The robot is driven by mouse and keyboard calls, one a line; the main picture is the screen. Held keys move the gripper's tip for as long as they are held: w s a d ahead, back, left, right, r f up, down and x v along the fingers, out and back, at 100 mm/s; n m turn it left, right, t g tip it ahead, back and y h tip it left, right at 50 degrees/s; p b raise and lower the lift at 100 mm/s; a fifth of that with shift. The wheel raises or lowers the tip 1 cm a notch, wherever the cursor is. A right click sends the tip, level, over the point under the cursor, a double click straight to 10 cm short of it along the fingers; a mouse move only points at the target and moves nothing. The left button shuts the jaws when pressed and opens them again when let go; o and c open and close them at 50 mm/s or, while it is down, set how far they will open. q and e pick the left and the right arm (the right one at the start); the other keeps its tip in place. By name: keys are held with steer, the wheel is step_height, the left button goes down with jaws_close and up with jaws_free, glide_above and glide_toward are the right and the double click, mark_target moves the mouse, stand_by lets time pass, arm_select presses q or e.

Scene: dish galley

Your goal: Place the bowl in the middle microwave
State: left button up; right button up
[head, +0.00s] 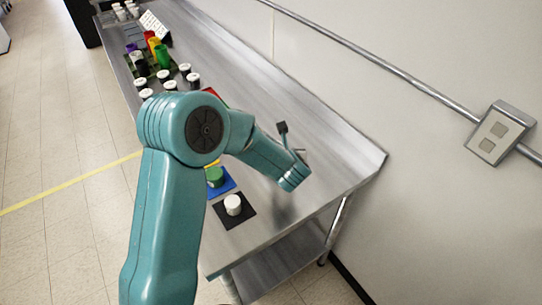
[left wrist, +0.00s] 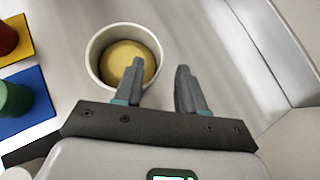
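The bowl (left wrist: 96,50) is round with a white rim and a yellowish inside, standing on the steel table in the left wrist view. My left gripper (left wrist: 161,68) is open. Its left finger overlaps the bowl's right part and its right finger is outside the rim, so the right rim lies between them in the picture. I cannot tell whether the fingers touch the bowl. In the head view my teal left arm hides the bowl, and its gripper fingers are not clear. No microwave is in view. My right gripper is not in view.
The steel table (head: 330,165) runs along the wall. A white jar stands on a black mat (head: 222,213). A green object (head: 216,175) stands on a blue mat (left wrist: 38,104). Several jars and coloured cups stand farther back. A rail and box (head: 501,132) are on the wall.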

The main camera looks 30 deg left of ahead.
arm_select(q)
steer(key=shift+x, duration=1.2)
steer(key=shift+a+f, duration=0.1)
jaws_close()
steer(key=shift+s, duration=0.1)
